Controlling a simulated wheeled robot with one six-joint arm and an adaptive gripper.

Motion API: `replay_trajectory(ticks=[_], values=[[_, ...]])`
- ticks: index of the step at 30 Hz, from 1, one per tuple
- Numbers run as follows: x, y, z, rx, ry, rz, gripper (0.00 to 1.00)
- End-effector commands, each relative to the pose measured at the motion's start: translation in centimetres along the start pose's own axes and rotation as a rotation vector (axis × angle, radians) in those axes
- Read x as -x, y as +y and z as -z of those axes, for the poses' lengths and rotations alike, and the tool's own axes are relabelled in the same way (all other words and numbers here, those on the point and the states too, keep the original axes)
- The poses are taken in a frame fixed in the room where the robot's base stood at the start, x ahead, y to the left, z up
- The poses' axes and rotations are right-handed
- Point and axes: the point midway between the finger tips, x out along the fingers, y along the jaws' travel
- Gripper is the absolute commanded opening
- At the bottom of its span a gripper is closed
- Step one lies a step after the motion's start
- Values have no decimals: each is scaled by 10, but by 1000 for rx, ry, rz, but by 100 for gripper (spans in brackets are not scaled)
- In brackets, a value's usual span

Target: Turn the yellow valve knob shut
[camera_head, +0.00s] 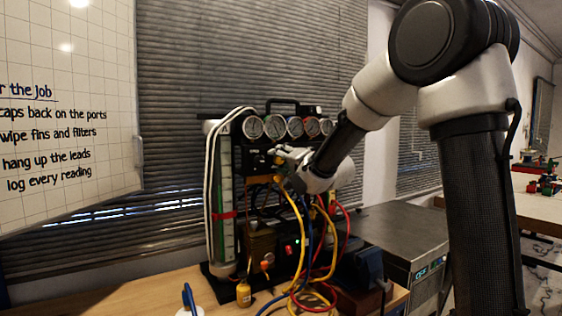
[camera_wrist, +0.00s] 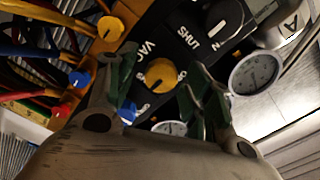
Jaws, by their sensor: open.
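The yellow valve knob (camera_wrist: 161,75) sits on a black panel beside the printed word "VAC" in the wrist view. My gripper (camera_wrist: 162,88) is open, with one green-padded finger on each side of the knob in that view. I cannot tell whether the fingertips touch the knob or how near they are to the panel. In the head view my gripper (camera_head: 283,166) is at the front of the gauge rig (camera_head: 262,245), below the row of gauges. The yellow knob cannot be made out there.
Yellow, red and blue hoses (camera_head: 333,245) hang before the rig. Round gauges (camera_head: 295,127) line its top. A metal box (camera_head: 400,235) stands right.

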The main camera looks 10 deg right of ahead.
Motion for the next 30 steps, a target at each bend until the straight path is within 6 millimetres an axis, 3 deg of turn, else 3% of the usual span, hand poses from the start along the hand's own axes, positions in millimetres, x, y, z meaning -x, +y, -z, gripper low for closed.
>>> replay_trajectory(ticks=[15,21,30], values=[[101,0,1,0,2,0,51],[114,1,0,-1,1,-1,51],[114,1,0,-1,0,-1,51]])
